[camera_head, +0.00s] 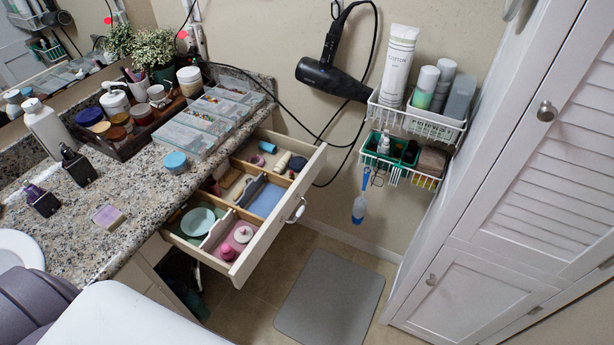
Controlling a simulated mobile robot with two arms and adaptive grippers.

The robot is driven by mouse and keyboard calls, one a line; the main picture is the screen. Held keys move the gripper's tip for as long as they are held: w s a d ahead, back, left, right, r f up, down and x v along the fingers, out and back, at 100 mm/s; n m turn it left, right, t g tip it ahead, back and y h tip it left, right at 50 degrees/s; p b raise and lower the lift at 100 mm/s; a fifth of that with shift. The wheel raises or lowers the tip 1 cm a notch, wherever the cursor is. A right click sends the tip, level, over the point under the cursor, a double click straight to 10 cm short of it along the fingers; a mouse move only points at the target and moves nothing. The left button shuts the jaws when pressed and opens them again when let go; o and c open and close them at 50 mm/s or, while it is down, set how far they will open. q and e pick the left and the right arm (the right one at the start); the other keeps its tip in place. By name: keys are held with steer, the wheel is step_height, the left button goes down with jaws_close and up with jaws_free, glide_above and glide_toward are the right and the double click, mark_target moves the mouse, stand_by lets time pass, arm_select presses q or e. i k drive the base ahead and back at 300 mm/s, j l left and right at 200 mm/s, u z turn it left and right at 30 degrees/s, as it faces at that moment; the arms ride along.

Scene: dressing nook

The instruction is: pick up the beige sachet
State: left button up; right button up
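An open drawer (290,207) under the counter is split into compartments holding small items. A flat beige patch (236,187) shows in its left rear compartment; it may be the beige sachet, but it is too small to tell it from the compartment floor. A short beige cylinder (283,162) lies in the rear compartment. Neither of my grippers is in view.
The granite counter (142,226) carries a dark tray of jars, clear organizers (205,118), dark bottles and a blue-lidded jar (176,162). A hair dryer (333,74) and wire baskets (418,123) hang on the wall. White cabinets (470,285) stand right. A grey mat (330,300) lies on clear floor.

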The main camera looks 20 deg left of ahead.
mark_target(107, 216)
steer(key=u, duration=2.15)
